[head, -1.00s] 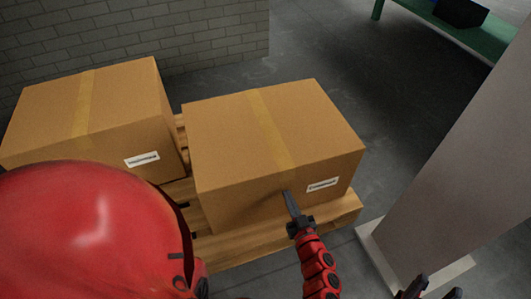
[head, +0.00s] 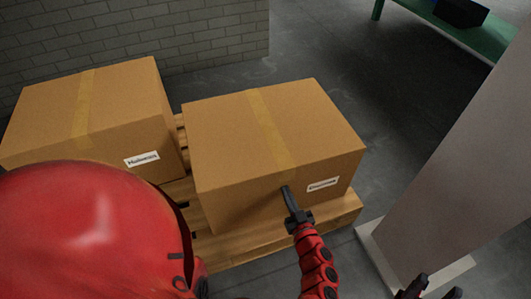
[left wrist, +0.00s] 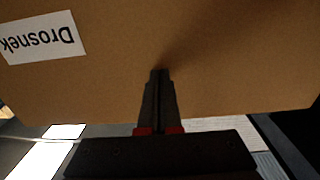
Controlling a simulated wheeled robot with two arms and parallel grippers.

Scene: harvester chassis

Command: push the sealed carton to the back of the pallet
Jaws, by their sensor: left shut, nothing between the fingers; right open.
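A brown carton (head: 260,125), closed with a strip of tape over its top, sits on the right part of a wooden pallet (head: 240,244). There is bare pallet in front of it. Its front face carries a white label (head: 322,185), which appears upside down in the left wrist view (left wrist: 40,38) and reads "Drosnek". My left gripper (head: 287,191) is shut and empty, its tips at the carton's front face (left wrist: 220,70), touching or nearly touching. My right gripper (head: 430,288) is open at the bottom edge, away from the carton, only its fingers showing.
A second taped carton (head: 90,105) with a white label stands left of the first, with a narrow gap between. A brick wall (head: 200,40) is behind. A pale pillar (head: 450,170) stands at the right. A green bench (head: 460,28) with a dark box is at the far right back.

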